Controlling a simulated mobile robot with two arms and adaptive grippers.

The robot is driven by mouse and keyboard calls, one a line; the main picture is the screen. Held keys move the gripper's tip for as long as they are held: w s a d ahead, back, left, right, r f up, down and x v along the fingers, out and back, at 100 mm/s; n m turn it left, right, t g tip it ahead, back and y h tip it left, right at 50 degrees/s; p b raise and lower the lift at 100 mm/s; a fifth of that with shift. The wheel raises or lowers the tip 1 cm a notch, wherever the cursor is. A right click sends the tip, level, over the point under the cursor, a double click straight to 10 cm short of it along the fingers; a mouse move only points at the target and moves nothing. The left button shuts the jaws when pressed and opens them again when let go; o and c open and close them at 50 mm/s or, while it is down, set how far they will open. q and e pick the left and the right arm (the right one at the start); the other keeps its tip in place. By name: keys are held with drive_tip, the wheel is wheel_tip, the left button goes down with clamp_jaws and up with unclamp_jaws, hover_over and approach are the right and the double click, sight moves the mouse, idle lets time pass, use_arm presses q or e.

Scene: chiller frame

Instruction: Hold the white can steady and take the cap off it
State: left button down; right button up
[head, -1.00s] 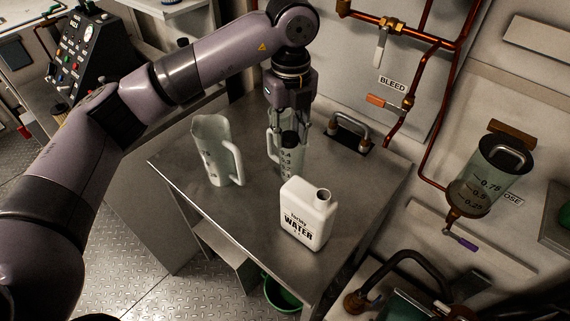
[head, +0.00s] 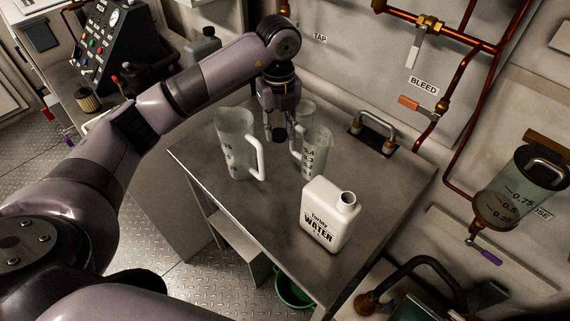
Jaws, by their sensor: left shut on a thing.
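The white can (head: 322,232), labelled WATER, stands upright on the metal table. Its neck (head: 347,199) shows a round opening with no cap on it. My left gripper (head: 279,134) is behind and left of the can, apart from it, above the table between the jugs. Its fingers are shut on a small dark thing, which looks like the cap, though the fingers largely hide it. No gripper touches the can. My right gripper is not in view.
A tall clear jug (head: 233,150) stands left of my left gripper. Two smaller clear jugs (head: 316,152) stand just right of it. A metal handle (head: 375,127) is at the table's back right. The table (head: 285,235) is bare in front of the can.

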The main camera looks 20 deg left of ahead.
sight(280, 175)
use_arm(q)
wheel_tip(280, 175, down, 14)
drive_tip(key=shift+r+p, duration=0.15)
drive_tip(key=shift+p, duration=0.95)
drive_tip(key=shift+f, duration=0.6)
drive_tip(key=shift+f, duration=0.2)
drive_tip(key=c, duration=1.2)
unclamp_jaws()
drive_tip(key=shift+r, duration=0.1)
